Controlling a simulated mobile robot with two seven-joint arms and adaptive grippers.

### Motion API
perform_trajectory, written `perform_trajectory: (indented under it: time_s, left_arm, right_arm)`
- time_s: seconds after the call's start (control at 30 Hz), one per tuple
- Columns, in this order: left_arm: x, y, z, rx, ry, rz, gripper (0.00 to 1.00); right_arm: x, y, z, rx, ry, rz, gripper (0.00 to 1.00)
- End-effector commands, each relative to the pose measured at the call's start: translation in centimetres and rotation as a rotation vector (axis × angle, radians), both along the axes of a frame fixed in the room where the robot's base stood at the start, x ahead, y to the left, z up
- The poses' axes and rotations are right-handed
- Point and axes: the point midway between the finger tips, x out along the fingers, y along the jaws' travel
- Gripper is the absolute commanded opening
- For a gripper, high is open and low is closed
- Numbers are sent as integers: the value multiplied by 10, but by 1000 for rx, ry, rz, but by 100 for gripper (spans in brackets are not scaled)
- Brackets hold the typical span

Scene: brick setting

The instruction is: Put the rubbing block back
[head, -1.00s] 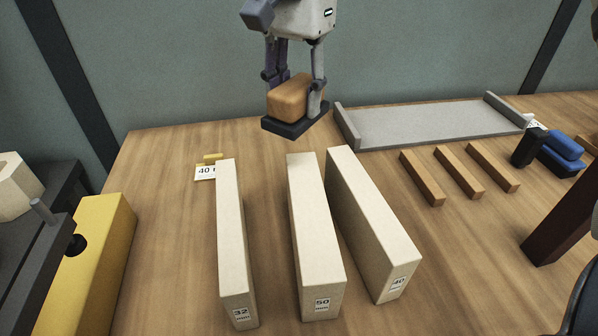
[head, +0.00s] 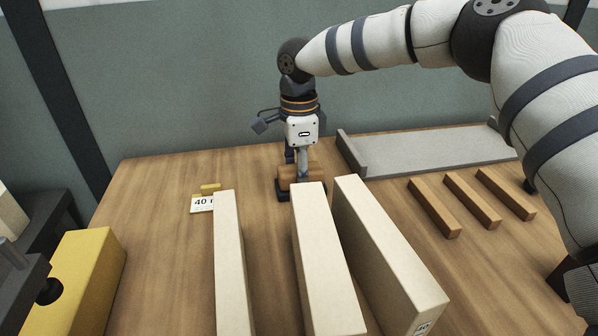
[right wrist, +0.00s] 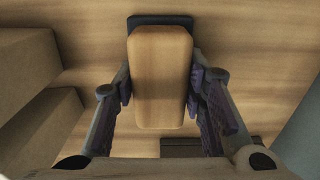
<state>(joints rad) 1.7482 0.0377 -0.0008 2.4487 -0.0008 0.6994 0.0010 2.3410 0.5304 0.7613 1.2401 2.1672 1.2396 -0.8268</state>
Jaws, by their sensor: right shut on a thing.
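The rubbing block, with a rounded wooden top (head: 311,171) and a dark flat base (head: 283,190), is low over the back of the table, behind the middle pale block. That block hides part of it. My right gripper (head: 300,168) points down and is shut on its wooden top. In the right wrist view the wooden top (right wrist: 161,80) sits between the two fingers (right wrist: 160,92), with the dark base (right wrist: 160,21) showing past its far end. I cannot tell whether the base touches the table. My left gripper is not in view.
Pale upright blocks stand in front: left (head: 229,260), middle (head: 325,255) and right (head: 385,250). A grey tray (head: 425,152) lies back right, with three wooden bars (head: 470,197) before it. A "40" card (head: 202,205) and yellow box (head: 75,285) are left.

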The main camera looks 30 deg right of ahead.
Motion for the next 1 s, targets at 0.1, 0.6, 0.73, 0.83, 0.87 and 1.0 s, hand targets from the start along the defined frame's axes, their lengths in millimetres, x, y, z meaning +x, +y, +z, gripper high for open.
perform_trajectory:
  time_s: [0.1,0.6,0.73,0.83,0.87,1.0]
  left_arm:
    - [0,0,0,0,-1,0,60]
    - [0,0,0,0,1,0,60]
    - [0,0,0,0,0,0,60]
    - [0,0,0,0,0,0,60]
    - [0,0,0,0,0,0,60]
    - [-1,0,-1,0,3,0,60]
  right_arm:
    - [1,0,2,1,-4,0,0]
    - [1,0,-2,1,-3,1,58]
    - [1,0,1,1,-4,1,58]
    - [2,1,16,2,-8,0,58]
    - [2,1,24,2,-9,0,58]
    - [2,1,63,3,-7,-1,58]
